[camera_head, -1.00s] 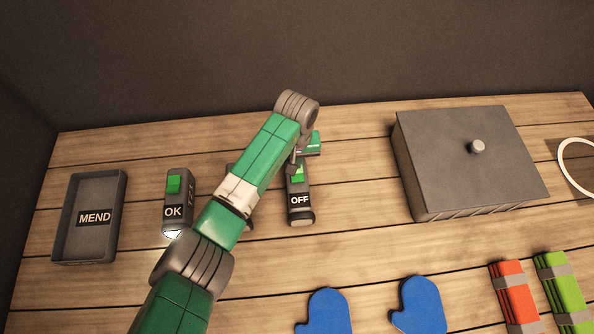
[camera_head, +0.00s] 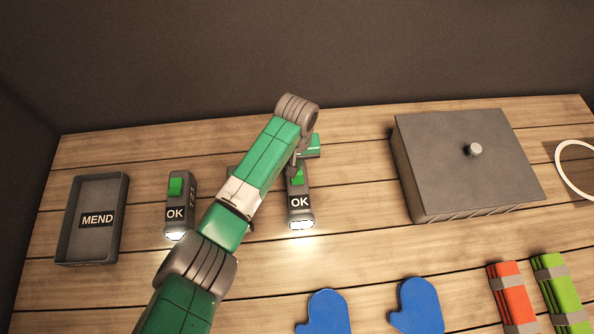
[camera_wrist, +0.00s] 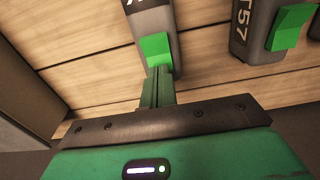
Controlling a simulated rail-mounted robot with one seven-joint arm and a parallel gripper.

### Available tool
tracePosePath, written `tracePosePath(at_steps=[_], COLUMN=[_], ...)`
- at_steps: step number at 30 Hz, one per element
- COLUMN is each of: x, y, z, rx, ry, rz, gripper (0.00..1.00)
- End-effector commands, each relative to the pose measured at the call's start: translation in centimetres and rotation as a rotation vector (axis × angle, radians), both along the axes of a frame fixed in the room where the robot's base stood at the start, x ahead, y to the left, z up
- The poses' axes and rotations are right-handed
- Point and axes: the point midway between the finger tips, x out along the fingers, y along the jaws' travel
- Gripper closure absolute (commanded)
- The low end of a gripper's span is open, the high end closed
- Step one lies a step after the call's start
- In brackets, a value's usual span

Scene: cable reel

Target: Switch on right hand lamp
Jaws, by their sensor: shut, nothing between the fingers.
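The right hand lamp (camera_head: 301,212) is a dark grey lamp lying on the bench. Its label reads OK and its front end glows onto the planks. Its green switch (camera_head: 297,178) shows partly behind my gripper (camera_head: 292,170). In the wrist view, my gripper (camera_wrist: 157,76) has its green fingers together and empty. Their tips are at the edge of the green switch (camera_wrist: 156,48) on the lamp (camera_wrist: 149,18); I cannot tell whether they touch it. The left lamp (camera_head: 178,212) also reads OK and is lit. Part of another lamp seems hidden behind my arm.
A tray labelled MEND (camera_head: 74,246) lies at the left. A large grey box with a knobbed lid (camera_head: 450,150) stands at the right. Two blue mitten shapes (camera_head: 324,314) and red (camera_head: 512,292) and green bundles (camera_head: 560,292) lie in front. A dark wall is behind.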

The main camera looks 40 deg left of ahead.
Motion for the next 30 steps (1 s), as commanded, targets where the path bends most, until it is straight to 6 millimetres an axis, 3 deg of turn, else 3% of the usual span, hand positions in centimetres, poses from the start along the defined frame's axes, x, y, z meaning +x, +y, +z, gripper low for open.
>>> tracePosePath(at_steps=[1, 18, 30], x=[0.0, 0.0, 0.0], y=[0.0, -0.1, 0.0], z=[1.0, 5.6, 5.5], rx=[-0.001, -0.002, -0.001], ry=[0.001, 0.001, 0.001], rz=[0.0, 0.0, 0.0], gripper=[1.0, 1.0, 1.0])
